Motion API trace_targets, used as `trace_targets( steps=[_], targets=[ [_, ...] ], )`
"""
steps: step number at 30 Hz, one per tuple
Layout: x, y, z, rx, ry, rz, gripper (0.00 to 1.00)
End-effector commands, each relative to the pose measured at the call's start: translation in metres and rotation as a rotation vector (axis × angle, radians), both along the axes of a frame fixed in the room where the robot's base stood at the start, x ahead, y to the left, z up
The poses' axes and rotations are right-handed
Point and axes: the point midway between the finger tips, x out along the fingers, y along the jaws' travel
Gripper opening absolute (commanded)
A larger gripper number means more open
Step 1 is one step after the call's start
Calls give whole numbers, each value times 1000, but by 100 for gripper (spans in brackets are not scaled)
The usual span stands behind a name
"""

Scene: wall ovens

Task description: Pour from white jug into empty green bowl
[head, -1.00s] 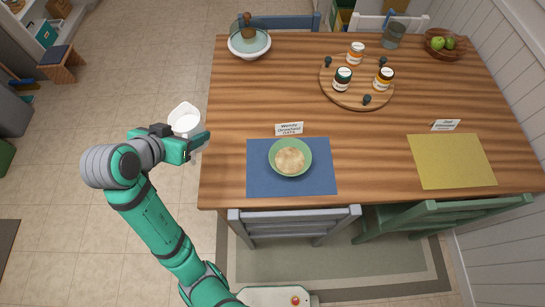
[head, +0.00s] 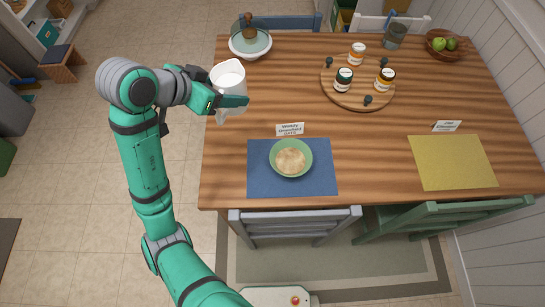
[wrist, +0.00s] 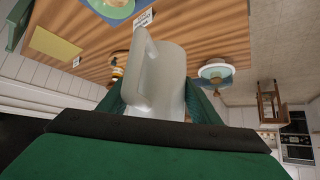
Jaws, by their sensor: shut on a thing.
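My gripper (head: 226,101) is shut on the white jug (head: 229,82), which it holds above the left edge of the table. The jug looks roughly upright, and its open top shows a white inside. In the wrist view the jug (wrist: 158,75) fills the middle between the fingers. The green bowl (head: 309,151) sits on a blue placemat (head: 262,185), right of and nearer than the jug. The bowl holds something pale and lumpy, so it does not look empty. It also shows in the wrist view (wrist: 112,8), at the top edge.
A name card (head: 290,129) stands behind the bowl. A round wooden board (head: 338,93) with several jars is at the back middle. A yellow placemat (head: 452,162) lies bare at right. Chairs stand along the near edge.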

Motion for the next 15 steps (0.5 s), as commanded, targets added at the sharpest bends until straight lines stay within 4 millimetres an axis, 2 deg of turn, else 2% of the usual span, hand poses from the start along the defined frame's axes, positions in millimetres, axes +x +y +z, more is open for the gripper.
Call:
trace_targets(
  steps=[8,15],
  targets=[
    [0,-34,-6,4,0,-130,19],
    [-14,-69,-36,1,1,-270,19]
  ],
)
